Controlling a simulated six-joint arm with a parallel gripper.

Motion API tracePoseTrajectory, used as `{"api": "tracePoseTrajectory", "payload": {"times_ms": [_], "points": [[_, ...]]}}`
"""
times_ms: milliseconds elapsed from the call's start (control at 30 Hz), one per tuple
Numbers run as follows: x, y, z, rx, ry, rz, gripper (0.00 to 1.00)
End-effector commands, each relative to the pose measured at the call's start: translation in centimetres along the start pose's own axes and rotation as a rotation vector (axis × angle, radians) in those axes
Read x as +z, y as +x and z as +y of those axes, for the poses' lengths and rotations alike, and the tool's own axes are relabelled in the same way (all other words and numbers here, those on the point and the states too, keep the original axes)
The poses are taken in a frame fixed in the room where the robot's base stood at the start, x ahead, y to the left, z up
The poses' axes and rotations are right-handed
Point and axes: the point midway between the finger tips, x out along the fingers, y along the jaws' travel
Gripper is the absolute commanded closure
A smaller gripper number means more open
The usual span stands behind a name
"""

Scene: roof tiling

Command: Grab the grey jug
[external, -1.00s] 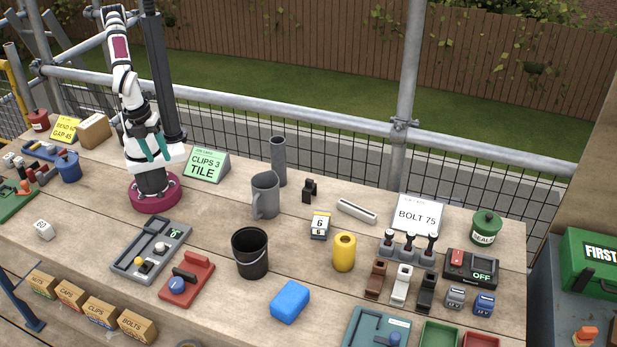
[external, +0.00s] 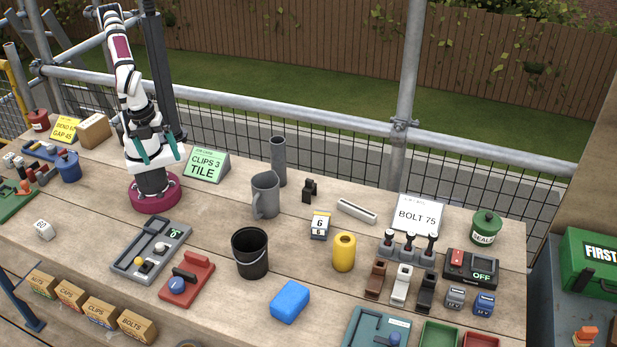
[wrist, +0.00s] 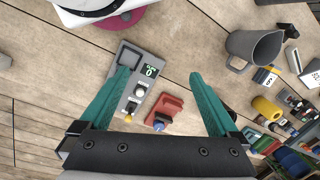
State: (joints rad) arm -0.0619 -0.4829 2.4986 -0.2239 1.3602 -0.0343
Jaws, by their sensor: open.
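The grey jug (external: 265,195) stands upright near the middle of the wooden bench, with its handle toward the lower left. It also shows at the upper right of the wrist view (wrist: 254,46). My gripper (external: 158,150) is above the bench near my base, up and to the left of the jug and well apart from it. In the wrist view its teal fingers (wrist: 160,80) are spread wide with nothing between them. The jug lies outside and to the right of the right finger.
A tall grey tube (external: 278,162) stands close behind the jug. A black bucket (external: 250,253) stands in front of it. A green clips sign (external: 206,166) is left of the jug. A grey control panel (external: 150,250) and red switch block (external: 187,280) lie at front left.

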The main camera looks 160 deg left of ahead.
Motion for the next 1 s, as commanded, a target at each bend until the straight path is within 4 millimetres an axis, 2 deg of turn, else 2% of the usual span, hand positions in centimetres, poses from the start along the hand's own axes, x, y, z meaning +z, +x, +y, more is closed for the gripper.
{"api": "tracePoseTrajectory", "payload": {"times_ms": [67, 100, 167, 200, 300, 400, 467, 700, 1000], "points": [[-2.4, -0.1, -3.9, 0.036, -0.274, -0.018, 0.03], [-3.6, 0.3, -6.9, 0.056, -0.451, -0.023, 0.03], [-4.6, 1.5, -11.6, 0.082, -0.708, -0.029, 0.03], [-4.7, 2.6, -14.7, 0.096, -0.863, -0.033, 0.03], [-3.6, 5.5, -20.8, 0.120, -1.163, -0.039, 0.03], [-2.6, 7.4, -23.6, 0.130, -1.312, -0.041, 0.03], [-2.4, 8.5, -24.0, 0.132, -1.339, -0.043, 0.03], [-2.7, 15.2, -23.1, 0.133, -1.335, -0.044, 0.03], [-3.2, 20.1, -22.4, 0.133, -1.331, -0.043, 0.03]]}}
